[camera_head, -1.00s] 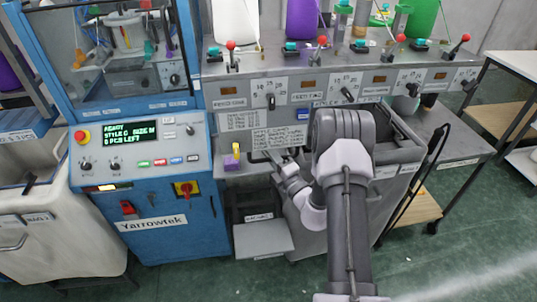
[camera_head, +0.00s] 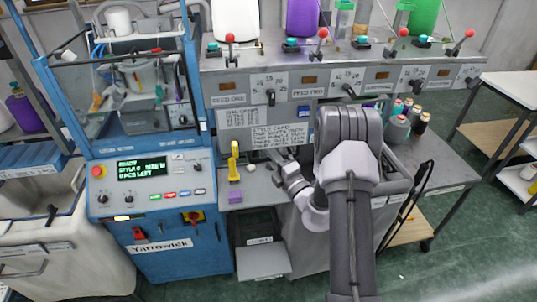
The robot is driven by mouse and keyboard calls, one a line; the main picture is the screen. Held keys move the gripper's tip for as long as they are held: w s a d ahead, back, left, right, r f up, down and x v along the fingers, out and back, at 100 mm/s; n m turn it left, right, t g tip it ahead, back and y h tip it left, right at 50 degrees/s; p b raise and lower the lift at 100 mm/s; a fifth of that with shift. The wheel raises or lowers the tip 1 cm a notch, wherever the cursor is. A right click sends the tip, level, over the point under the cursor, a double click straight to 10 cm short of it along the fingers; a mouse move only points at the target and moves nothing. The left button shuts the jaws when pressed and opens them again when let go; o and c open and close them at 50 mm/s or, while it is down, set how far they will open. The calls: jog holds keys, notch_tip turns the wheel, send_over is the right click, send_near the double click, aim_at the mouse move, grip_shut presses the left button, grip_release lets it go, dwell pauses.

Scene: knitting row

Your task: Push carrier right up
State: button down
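I cannot tell which part is the carrier. The grey machine (camera_head: 217,70) at the back has a row of red-knobbed levers along its top, including one at left (camera_head: 230,38), one in the middle (camera_head: 322,33) and one at right (camera_head: 469,33). Black handles (camera_head: 348,91) hang on its front. My arm rises up the middle and hides part of this machine's front. My gripper (camera_head: 275,156) seems to be left of my large dark joint, low by the machine's front below a lettered sign (camera_head: 279,136). Its fingers are too small to make out.
A blue machine (camera_head: 178,255) with a lit display (camera_head: 141,170) stands at left. A yellow item (camera_head: 234,160) and a purple block (camera_head: 235,196) are on a grey ledge. Thread spools (camera_head: 398,128) sit on a grey table at right. Green floor is open at lower right.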

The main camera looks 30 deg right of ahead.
aim_at(274, 144)
notch_tip(274, 144, up, 5)
jog(key=p, duration=0.2)
jog(key=shift+f+p, duration=0.15)
jog(key=shift+p, duration=0.25)
jog(key=shift+w+d+r, duration=0.1)
jog(key=shift+r, duration=0.2)
jog(key=c, duration=1.5)
grip_release()
jog(key=shift+o, duration=0.5)
jog(key=shift+f, duration=0.15)
